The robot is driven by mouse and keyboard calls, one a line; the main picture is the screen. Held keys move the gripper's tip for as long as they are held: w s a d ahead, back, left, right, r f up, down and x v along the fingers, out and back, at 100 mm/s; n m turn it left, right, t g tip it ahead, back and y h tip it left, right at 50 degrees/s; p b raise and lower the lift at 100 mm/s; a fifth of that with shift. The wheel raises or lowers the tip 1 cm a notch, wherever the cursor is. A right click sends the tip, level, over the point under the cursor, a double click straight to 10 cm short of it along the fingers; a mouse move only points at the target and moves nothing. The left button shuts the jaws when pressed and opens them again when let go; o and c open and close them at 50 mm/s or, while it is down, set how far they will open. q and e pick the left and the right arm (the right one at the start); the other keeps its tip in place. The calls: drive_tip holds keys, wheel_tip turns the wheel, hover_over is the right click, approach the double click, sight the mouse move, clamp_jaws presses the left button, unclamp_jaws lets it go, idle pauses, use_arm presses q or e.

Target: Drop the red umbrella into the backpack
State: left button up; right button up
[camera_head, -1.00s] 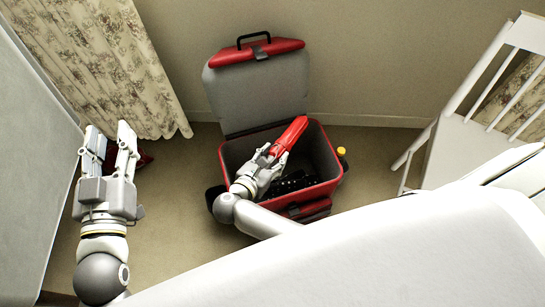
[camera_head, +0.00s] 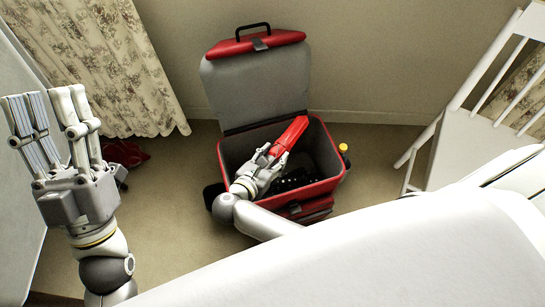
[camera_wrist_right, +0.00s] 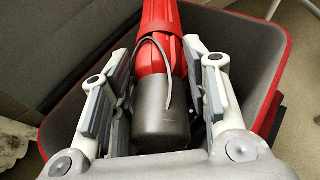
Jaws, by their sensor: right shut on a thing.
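The red umbrella (camera_head: 287,137) is folded, with a grey handle (camera_wrist_right: 161,112) and a thin loop strap in the right wrist view. My right gripper (camera_head: 272,160) is shut on its handle and holds it tilted over the opening of the red and grey backpack (camera_head: 326,187). The backpack stands on the floor with its lid raised at the back; its rim also shows in the right wrist view (camera_wrist_right: 283,75). Dark items lie inside it. My left gripper (camera_head: 50,122) is open and empty, raised at the left, well apart from the backpack.
A red object (camera_head: 125,153) lies on the floor by the floral curtain (camera_head: 110,65). A white chair (camera_head: 470,145) stands at the right. A yellow-capped item (camera_head: 343,148) is at the backpack's right side. Carpet is clear between my left gripper and the backpack.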

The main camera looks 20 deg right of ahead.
drive_tip(key=shift+f, duration=0.1)
idle(0.3)
drive_tip(key=o, duration=1.3)
drive_tip(key=shift+a, duration=0.1)
drive_tip(key=v, duration=0.7)
drive_tip(key=shift+s+a, duration=0.1)
